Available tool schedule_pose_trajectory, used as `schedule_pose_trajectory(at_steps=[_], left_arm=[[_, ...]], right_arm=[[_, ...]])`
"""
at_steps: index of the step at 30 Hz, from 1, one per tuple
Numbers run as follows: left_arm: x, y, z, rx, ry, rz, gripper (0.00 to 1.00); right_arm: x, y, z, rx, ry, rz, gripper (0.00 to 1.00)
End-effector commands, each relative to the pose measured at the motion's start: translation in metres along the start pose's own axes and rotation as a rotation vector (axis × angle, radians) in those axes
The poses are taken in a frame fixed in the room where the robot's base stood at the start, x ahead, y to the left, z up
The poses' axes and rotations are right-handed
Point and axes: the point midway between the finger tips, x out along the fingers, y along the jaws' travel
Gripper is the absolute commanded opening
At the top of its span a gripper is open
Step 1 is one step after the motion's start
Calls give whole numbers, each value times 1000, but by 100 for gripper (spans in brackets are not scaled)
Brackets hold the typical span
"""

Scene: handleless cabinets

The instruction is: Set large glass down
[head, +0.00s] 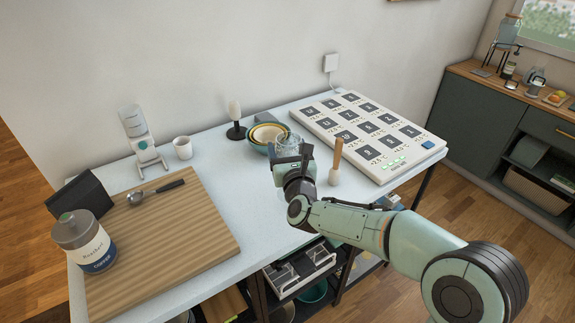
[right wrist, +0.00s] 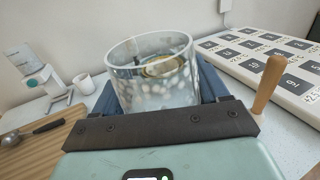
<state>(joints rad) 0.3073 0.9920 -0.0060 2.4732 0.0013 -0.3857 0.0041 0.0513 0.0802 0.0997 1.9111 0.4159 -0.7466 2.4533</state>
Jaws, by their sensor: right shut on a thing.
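The large glass (right wrist: 157,84) is clear and stands between the fingers of my right gripper in the right wrist view. In the head view the glass (head: 287,143) shows at the end of my right arm, partly behind the gripper (head: 291,163). My right gripper is shut on the glass. The glass looks roughly upright. I cannot tell whether its base touches the white table (head: 235,185), since the gripper hides the base. My left gripper is not in view.
Nested bowls (head: 266,134) stand just behind the glass. A wooden-handled tool (head: 336,163) stands close to its right. A large white panel with dark squares (head: 366,132) lies at the right. A cutting board (head: 165,240), white cup (head: 183,147) and canister (head: 84,241) are at the left.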

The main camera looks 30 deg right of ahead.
Motion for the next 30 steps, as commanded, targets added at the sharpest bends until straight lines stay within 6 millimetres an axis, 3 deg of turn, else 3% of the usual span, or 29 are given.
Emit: schedule_pose_trajectory(at_steps=[9,22,23,24,25,30], left_arm=[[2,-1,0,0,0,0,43],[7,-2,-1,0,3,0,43],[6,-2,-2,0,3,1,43],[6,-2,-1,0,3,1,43],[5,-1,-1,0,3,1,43],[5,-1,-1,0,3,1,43]], right_arm=[[0,0,-41,-1,1,0,54],[0,0,-46,1,-2,0,54],[0,0,-46,0,0,0,80],[0,0,-46,0,0,0,93],[0,0,-45,0,0,0,99],[0,0,-45,0,0,0,99]])
